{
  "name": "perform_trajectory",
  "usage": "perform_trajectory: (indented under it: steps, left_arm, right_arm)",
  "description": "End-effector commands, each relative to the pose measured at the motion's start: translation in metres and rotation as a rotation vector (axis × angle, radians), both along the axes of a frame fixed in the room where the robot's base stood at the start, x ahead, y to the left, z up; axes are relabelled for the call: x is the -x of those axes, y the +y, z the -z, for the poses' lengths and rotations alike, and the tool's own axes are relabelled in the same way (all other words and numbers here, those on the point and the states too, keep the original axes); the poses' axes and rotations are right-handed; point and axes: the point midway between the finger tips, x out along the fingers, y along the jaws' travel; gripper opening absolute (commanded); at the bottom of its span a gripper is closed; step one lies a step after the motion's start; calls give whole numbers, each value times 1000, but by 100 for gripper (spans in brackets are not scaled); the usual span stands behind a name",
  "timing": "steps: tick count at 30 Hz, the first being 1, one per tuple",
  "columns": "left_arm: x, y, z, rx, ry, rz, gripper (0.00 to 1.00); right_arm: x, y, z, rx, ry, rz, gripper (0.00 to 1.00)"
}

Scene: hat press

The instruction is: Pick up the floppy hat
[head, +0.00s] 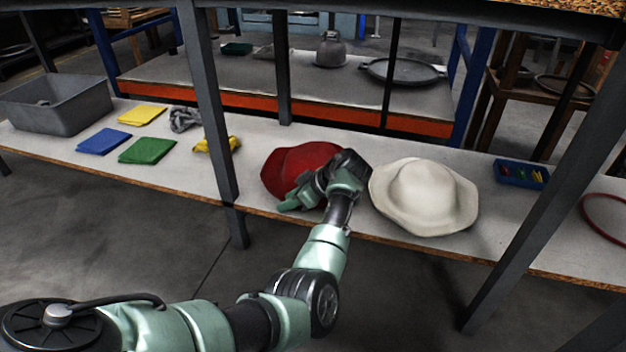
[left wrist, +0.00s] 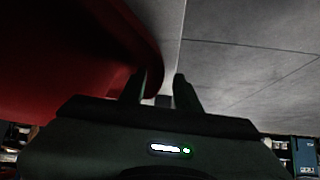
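The pale cream hat with a wide wavy brim (head: 425,200), the floppy-looking one, lies on the lower shelf right of my left gripper. A red hat (head: 290,165) lies to its left. My left gripper (head: 300,198) is at the front right side of the red hat and partly covers it. In the left wrist view, the red hat (left wrist: 60,70) fills the left side, and its brim edge reaches the fingers. The left gripper (left wrist: 163,82) shows a gap between its fingers; I cannot tell whether the brim lies between them. My right gripper is in neither view.
Dark posts (head: 212,110) rise at the shelf's (head: 340,222) front edge. A grey bin (head: 58,104), folded blue (head: 103,141), green (head: 147,151) and yellow cloths (head: 142,116) lie left. A small blue tray (head: 521,174) and red ring (head: 606,218) lie right.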

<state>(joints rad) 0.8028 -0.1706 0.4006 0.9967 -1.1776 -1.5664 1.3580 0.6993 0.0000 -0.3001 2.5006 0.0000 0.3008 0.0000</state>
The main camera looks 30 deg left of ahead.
Motion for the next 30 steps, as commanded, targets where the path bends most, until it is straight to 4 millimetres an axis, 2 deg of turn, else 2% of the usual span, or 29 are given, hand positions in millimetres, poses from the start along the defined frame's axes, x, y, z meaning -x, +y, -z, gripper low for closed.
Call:
perform_trajectory:
  steps: [1,9,12,13,30]
  left_arm:
    - [0,2,4,0,-1,1,32]
    - [0,4,3,0,0,1,32]
    - [0,4,3,0,0,1,4]
    - [0,4,3,0,0,1,0]
    - [0,4,4,0,1,2,0]
  right_arm:
    - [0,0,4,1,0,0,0]
    - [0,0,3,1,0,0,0]
    - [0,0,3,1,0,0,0]
    - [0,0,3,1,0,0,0]
    - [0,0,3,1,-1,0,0]
